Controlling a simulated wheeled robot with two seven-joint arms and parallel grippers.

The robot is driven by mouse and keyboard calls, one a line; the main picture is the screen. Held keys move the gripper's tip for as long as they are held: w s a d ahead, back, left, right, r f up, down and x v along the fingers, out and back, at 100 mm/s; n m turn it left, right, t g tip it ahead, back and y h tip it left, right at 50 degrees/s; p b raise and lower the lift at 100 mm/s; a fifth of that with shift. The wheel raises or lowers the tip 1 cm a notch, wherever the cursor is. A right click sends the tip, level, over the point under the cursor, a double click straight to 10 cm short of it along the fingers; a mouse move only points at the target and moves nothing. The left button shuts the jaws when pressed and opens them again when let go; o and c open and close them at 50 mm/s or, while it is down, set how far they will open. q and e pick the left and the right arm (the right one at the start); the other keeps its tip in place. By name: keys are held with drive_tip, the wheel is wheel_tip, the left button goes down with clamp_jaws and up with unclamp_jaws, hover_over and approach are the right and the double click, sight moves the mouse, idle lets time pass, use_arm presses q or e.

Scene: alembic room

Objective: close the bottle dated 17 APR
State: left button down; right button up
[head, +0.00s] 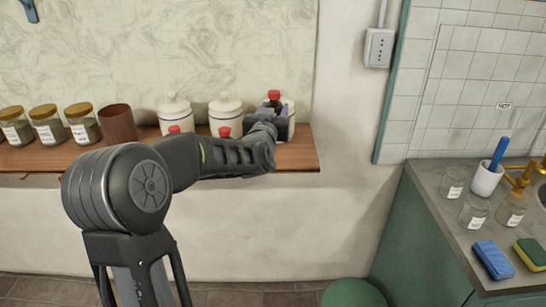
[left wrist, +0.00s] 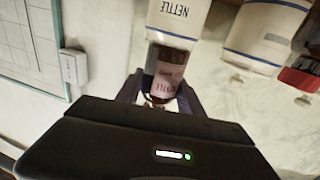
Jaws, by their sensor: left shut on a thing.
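A small brown bottle with a red cap (head: 274,95) shows above my left gripper (head: 270,127) at the shelf's right end. In the left wrist view, the brown bottle (left wrist: 171,72) is between the fingers of my left gripper (left wrist: 158,100), which is shut on it. That view is upside down, and the bottle's cap is hidden there. Its pale label is too small to read a date. Two more red caps (head: 174,129) (head: 224,132) show further left; my arm hides most of their bottles. My right gripper is not in view.
White canisters (head: 175,108) (head: 226,110) stand at the back of the wooden shelf (head: 300,157); one reads NETTLE (left wrist: 178,14). Labelled jars (head: 46,125) and a brown cup (head: 118,124) stand left. A counter (head: 440,205) with glass jars is at right.

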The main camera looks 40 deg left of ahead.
use_arm(q)
drive_tip(key=shift+a+f, duration=0.1)
drive_tip(key=shift+f, duration=0.3)
drive_tip(key=shift+f+p, duration=0.5)
drive_tip(key=shift+f, duration=2.25)
wheel_tip(320, 180, down, 3)
drive_tip(key=shift+f+p, duration=0.2)
drive_tip(key=shift+p, duration=0.25)
drive_tip(key=shift+f, duration=0.2)
drive_tip(key=shift+f, duration=0.15)
drive_tip(key=c, duration=0.7)
unclamp_jaws()
